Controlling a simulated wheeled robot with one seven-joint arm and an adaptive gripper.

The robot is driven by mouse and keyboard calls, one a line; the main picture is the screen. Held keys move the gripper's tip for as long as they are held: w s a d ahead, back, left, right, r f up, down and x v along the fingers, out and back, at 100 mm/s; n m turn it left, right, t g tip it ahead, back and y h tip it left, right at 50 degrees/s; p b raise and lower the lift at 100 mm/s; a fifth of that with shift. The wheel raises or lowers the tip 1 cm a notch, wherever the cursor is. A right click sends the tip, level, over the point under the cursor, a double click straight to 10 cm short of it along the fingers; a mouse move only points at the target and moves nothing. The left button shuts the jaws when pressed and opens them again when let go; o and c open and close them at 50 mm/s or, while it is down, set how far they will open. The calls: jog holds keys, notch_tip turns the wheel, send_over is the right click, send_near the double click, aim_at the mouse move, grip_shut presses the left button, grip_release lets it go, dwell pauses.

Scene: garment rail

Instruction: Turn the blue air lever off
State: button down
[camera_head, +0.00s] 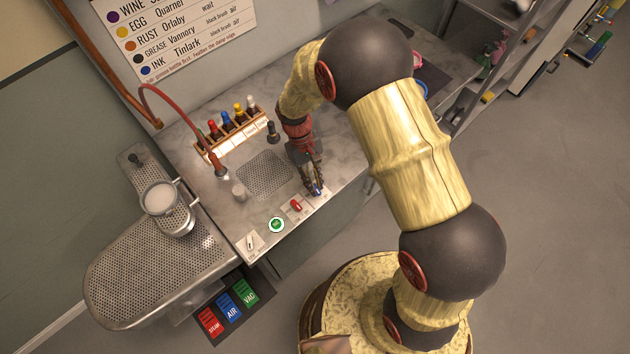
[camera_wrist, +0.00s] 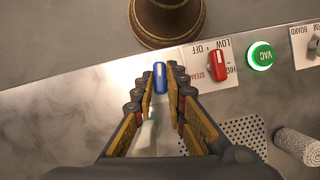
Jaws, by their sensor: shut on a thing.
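The blue air lever (camera_wrist: 160,77) is a small rounded handle on the metal counter near its front edge. It also shows at my gripper's tips in the head view (camera_head: 318,189). My gripper (camera_head: 314,186) reaches down over the counter, and its fingertips (camera_wrist: 160,74) are closed on the lever from both sides. In the wrist view the lever lies nearly along the fingers. Its base and any label are mostly hidden by the fingers.
The red steam lever (camera_wrist: 217,64) is close beside, on a plate marked LOW, OFF and HIGH. Then come the lit green VAC button (camera_wrist: 262,56) and a board switch (camera_head: 250,242). A bottle rack (camera_head: 235,130) and a perforated board (camera_head: 150,255) stand farther off.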

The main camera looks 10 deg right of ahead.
jog(key=shift+a+n+t+h+p, duration=0.1)
jog(key=shift+n+t+h+p, duration=0.2)
jog(key=shift+n, duration=0.7)
jog(key=c, duration=1.8)
grip_release()
jog(key=v, duration=1.2)
jog(key=shift+f, duration=0.1)
